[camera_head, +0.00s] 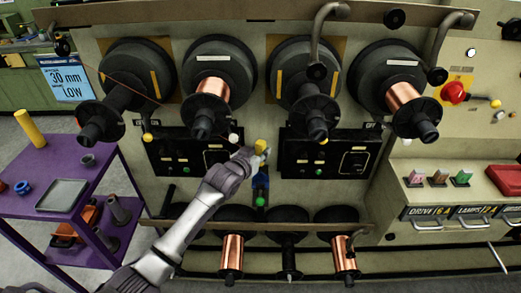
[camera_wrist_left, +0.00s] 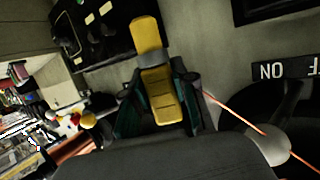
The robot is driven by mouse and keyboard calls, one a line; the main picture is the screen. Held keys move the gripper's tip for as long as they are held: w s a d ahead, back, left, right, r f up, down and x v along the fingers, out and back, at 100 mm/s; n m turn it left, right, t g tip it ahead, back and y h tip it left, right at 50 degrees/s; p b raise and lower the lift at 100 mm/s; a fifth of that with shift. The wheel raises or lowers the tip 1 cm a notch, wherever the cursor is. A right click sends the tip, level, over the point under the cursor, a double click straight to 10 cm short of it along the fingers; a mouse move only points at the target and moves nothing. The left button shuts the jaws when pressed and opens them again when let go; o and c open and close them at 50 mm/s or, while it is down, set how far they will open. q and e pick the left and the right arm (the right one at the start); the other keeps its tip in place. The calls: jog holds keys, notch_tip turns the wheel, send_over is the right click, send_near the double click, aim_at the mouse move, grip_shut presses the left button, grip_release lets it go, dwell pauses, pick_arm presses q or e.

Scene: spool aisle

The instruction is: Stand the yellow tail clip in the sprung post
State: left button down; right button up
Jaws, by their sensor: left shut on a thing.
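My left gripper (camera_head: 260,152) reaches up in front of the panel, between the middle two upper spools. It is shut on the yellow tail clip (camera_head: 261,145). In the left wrist view the clip (camera_wrist_left: 161,95) sits between the dark teal fingers (camera_wrist_left: 160,112), with a grey band across it and its upper part beyond the fingertips. My right gripper is not in view.
Large black spools, some copper-wound (camera_head: 211,88), line the panel above, with smaller ones below. A copper wire (camera_wrist_left: 235,115) runs close to the gripper in the wrist view, past a pale knob (camera_wrist_left: 270,144). A purple cart (camera_head: 100,178) stands left; labelled drawers (camera_head: 440,211) are right.

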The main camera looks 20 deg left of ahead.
pick_arm(q)
notch_tip(320, 180, down, 5)
jog(key=b, duration=0.2)
jog(key=shift+r+b, duration=0.2)
jog(key=shift+b, duration=0.1)
jog(key=shift+f+b, duration=0.4)
jog(key=shift+f, duration=0.4)
